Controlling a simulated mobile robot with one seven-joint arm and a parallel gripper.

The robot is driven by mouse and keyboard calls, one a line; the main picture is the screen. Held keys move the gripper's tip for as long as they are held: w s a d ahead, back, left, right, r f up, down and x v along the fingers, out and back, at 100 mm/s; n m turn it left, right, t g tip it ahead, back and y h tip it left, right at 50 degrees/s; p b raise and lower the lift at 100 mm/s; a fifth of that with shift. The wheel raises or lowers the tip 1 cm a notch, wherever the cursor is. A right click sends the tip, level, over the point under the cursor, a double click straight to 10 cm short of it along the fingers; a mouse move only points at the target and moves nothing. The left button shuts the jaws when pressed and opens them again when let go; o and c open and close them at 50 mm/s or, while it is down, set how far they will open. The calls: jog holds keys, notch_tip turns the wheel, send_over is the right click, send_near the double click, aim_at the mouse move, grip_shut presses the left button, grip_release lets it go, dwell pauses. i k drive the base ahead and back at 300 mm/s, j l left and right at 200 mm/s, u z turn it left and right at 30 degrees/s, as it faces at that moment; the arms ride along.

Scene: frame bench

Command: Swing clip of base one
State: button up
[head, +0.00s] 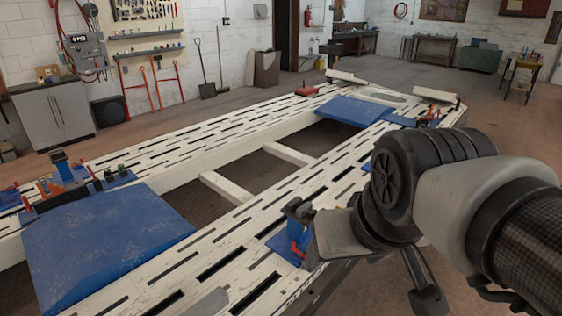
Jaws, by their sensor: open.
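A fixture with a blue base (284,246) stands on the near rail of the frame bench. It has a dark upright post (297,210) and an orange-red clip part (296,240). My gripper (318,238) is right beside this fixture, on its right. My gripper is open; its fingertips are mostly hidden, and I cannot tell whether it touches the clip. A similar fixture with a blue post (62,168) and orange-red parts stands at the left of the bench. Another with red parts (432,112) is at the far right end. No label shows which is base one.
The pale slotted bench (215,233) carries a large blue plate (95,245) near left and another blue plate (352,111) at the far end. A crossbar (228,188) spans the open middle. The floor around is mostly clear.

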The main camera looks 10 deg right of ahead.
aim_at(300, 254)
jog(key=i+l, duration=0.1)
jog(key=i+l+u, duration=0.1)
jog(key=l, duration=0.25)
jog(key=i+l+u, duration=0.1)
jog(key=l, duration=0.25)
jog(key=i+l+u, duration=0.15)
jog(key=l, duration=0.25)
jog(key=k, duration=0.55)
jog(key=z, duration=0.3)
jog(key=u, duration=0.3)
jog(key=i, duration=0.7)
